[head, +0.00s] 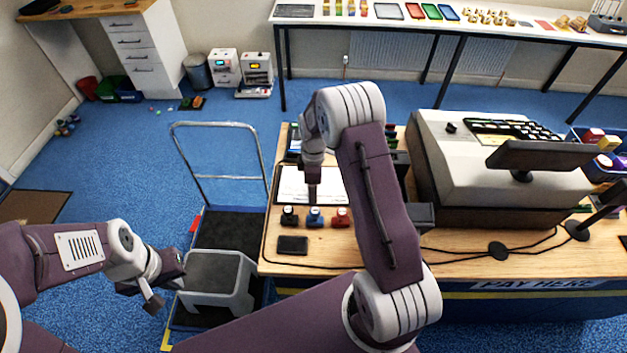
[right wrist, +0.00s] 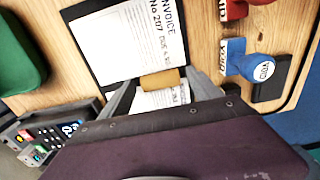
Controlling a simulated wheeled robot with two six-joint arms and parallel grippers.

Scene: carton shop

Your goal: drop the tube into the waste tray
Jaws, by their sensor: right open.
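The tube (right wrist: 160,79) is a short tan cardboard roll over the invoice clipboard in the right wrist view. My right gripper (right wrist: 165,92) is open, with one finger on each side of the tube; I cannot tell whether they touch it. In the head view my right gripper (head: 313,190) points down over the clipboard, and the tube is hidden there. My left gripper (head: 150,290) hangs low at the left, beside a grey step stool, away from the tube. Its finger gap is unclear. I cannot pick out the waste tray with certainty.
The clipboard (right wrist: 92,40) lies on the wooden counter (head: 330,242). Stamps, a blue one (head: 315,217) among them, stand in front of it. A card terminal (right wrist: 45,138) and a dark green object (right wrist: 15,55) are at its left in the wrist view. A cash register (head: 480,170) stands right.

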